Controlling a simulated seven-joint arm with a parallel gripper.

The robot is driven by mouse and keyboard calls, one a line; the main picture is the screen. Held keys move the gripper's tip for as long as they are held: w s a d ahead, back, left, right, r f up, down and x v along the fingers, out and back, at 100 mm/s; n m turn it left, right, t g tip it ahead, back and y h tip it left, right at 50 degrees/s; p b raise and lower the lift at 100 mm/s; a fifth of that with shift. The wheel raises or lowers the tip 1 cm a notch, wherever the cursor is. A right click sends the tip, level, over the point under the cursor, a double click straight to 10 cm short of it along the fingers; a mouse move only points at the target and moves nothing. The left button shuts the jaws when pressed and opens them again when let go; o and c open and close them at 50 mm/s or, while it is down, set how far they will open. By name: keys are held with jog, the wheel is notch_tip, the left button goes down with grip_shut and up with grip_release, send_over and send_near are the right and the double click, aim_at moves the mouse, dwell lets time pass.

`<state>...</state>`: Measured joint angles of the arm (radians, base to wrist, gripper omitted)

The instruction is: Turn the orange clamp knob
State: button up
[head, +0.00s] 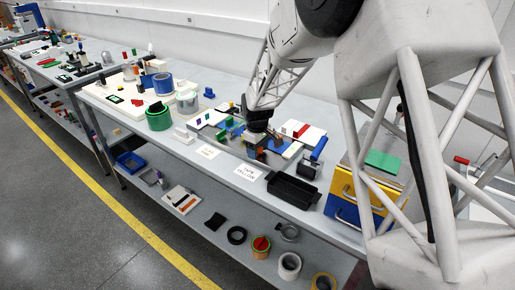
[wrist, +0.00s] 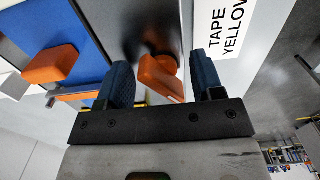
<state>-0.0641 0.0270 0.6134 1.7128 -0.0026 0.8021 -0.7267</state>
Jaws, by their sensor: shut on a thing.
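The orange clamp knob (wrist: 160,78) shows in the middle of the wrist view, between the two dark blue fingers of my gripper (wrist: 166,76). My gripper is shut on it. A second orange block (wrist: 50,64) lies to the left on a blue surface (wrist: 72,22), apart from the fingers. In the head view my gripper (head: 257,141) is low over the bench, behind the white label cards. There the held knob is too small and covered to make out clearly.
A label card reading "TAPE YELLOW" (head: 247,172) lies on the bench (head: 222,168) near the front edge. A black tray (head: 293,190) stands to its right.

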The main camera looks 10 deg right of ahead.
jog(key=shift+w+a+r, duration=0.45)
jog(key=shift+a+r, duration=0.15)
jog(key=shift+r, duration=0.1)
jog(key=shift+c, duration=0.2)
grip_shut()
jog(key=shift+s+d+f, duration=0.15)
jog(key=shift+s+f, duration=0.05)
jog(key=shift+f, duration=0.1)
jog(key=o, duration=0.9)
grip_release()
jog(key=shift+d, duration=0.1)
jog(key=shift+o, duration=0.2)
jog(key=shift+r, duration=3.9)
jog(key=shift+c, duration=0.3)
